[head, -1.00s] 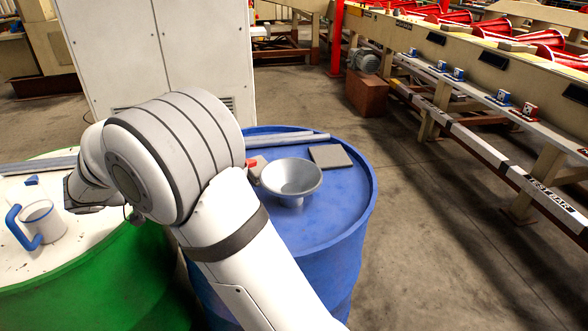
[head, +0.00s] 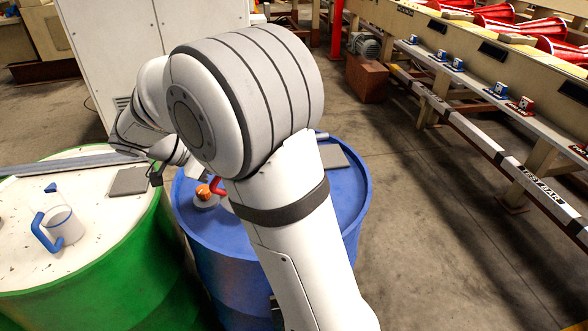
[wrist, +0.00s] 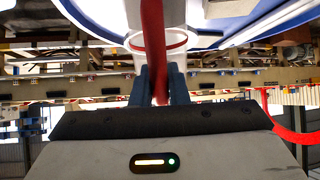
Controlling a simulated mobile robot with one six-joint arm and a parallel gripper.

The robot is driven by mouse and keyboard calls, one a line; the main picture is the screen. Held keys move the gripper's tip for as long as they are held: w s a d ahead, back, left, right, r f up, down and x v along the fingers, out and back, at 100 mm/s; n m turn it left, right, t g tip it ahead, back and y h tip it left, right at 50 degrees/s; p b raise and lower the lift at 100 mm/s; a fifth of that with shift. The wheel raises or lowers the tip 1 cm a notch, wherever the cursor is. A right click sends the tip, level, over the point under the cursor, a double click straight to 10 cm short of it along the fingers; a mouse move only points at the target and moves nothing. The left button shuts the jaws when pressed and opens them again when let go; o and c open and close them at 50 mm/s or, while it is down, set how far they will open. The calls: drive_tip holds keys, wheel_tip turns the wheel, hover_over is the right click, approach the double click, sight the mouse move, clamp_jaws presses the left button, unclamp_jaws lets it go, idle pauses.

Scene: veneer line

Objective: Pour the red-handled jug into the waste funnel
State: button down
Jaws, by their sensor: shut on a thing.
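My gripper (wrist: 157,82) is shut on the upright red handle (wrist: 153,40) of the jug, which fills the middle of the wrist view. Behind the handle is the jug's pale body (wrist: 172,42) with a red band. In the head view, the red handle (head: 218,187) shows at the left part of the blue drum's top, beside an orange patch and a pale grey form. My arm hides most of this spot and the gripper there. The waste funnel is hidden behind my arm in the head view. I cannot tell the jug's tilt or contents.
The blue drum (head: 350,190) carries a grey plate (head: 335,157) at its right. The green drum (head: 120,255) at left holds a blue-handled jug (head: 62,226), a grey plate (head: 129,181) and a long bar. Open floor lies to the right, before the conveyor frame.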

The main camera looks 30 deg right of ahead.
drive_tip(key=shift+d+r+y+p, duration=0.5)
drive_tip(key=shift+y+p, duration=0.2)
drive_tip(key=shift+p, duration=0.2)
drive_tip(key=shift+d+r+y+p, duration=0.1)
drive_tip(key=shift+d+y+p, duration=0.4)
drive_tip(key=shift+y+p, duration=0.55)
drive_tip(key=shift+d+r+y+p, duration=0.35)
drive_tip(key=shift+d+r+p, duration=0.15)
drive_tip(key=shift+p, duration=1.05)
drive_tip(key=shift+d+r+y+p, duration=0.2)
drive_tip(key=shift+y+p, duration=0.1)
drive_tip(key=shift+p, duration=0.25)
drive_tip(key=shift+d+r+y+p, duration=0.35)
drive_tip(key=shift+d+r+y, duration=0.15)
drive_tip(key=shift+d+y, duration=0.25)
drive_tip(key=shift+s+d+r+y+p, duration=0.15)
drive_tip(key=shift+d+y+p, duration=0.15)
drive_tip(key=shift+d, duration=0.2)
drive_tip(key=shift+w+d+r+y+p, duration=0.1)
drive_tip(key=shift+d+r+y+p, duration=0.1)
drive_tip(key=shift+d+y, duration=0.25)
drive_tip(key=shift+s+d+r+y+p, duration=0.15)
drive_tip(key=shift+d+y+p, duration=0.1)
drive_tip(key=shift+d, duration=0.3)
drive_tip(key=shift+w+d+r+y+p, duration=0.1)
drive_tip(key=shift+d+r+y+p, duration=0.2)
drive_tip(key=shift+d+y+p, duration=0.45)
idle(0.9)
